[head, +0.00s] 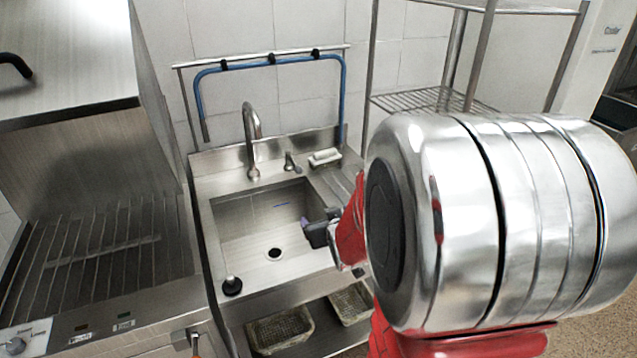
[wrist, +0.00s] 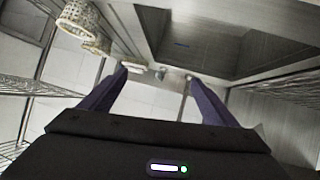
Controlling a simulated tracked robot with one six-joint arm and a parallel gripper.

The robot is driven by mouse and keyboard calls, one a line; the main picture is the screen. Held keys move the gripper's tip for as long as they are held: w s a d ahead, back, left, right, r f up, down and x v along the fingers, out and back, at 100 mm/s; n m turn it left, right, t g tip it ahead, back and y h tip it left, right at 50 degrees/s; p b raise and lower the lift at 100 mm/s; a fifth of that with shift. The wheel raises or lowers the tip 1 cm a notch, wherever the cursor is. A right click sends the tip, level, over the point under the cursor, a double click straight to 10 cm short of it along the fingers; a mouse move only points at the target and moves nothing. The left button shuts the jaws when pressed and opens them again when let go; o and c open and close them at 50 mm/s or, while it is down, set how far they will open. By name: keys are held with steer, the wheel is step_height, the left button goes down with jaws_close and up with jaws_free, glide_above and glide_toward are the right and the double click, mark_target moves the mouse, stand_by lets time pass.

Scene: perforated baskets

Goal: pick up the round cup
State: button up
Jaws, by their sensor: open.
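I cannot pick out the round cup with certainty in either view. In the wrist view, two pale, perforated, rounded containers, one at the top left (wrist: 78,18) and one just below it (wrist: 97,45), lie beyond and left of my fingers. I cannot tell whether either is the cup. My gripper (wrist: 153,88) is open, its two dark purple fingers spread with nothing held between them. In the head view my gripper (head: 312,230) is over the right side of the sink, partly hidden behind my own arm.
The steel sink (head: 240,262) has a tall faucet (head: 253,150) behind it. Perforated baskets (head: 282,332) stand on the shelf below. A ribbed grill (head: 100,240) is at left. A wire rack (head: 425,98) stands behind at right. My arm hides much of the right side.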

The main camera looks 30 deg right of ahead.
steer(key=d+f, duration=0.2)
steer(key=d, duration=0.1)
steer(key=s+d+f+m+t+h, duration=0.1)
steer(key=d+f, duration=0.1)
steer(key=d, duration=0.1)
steer(key=s+d+f+t+h, duration=0.1)
steer(key=d+f, duration=0.1)
steer(key=d, duration=0.1)
steer(key=shift+s+d+f+m, duration=0.1)
steer(key=shift+s+d+m, duration=0.15)
steer(key=shift+d+m, duration=0.1)
steer(key=s+d+f+m+t+h, duration=0.2)
steer(key=s+d+f+h, duration=0.1)
steer(key=s, duration=0.4)
steer(key=shift+d, duration=0.85)
steer(key=shift+f, duration=0.1)
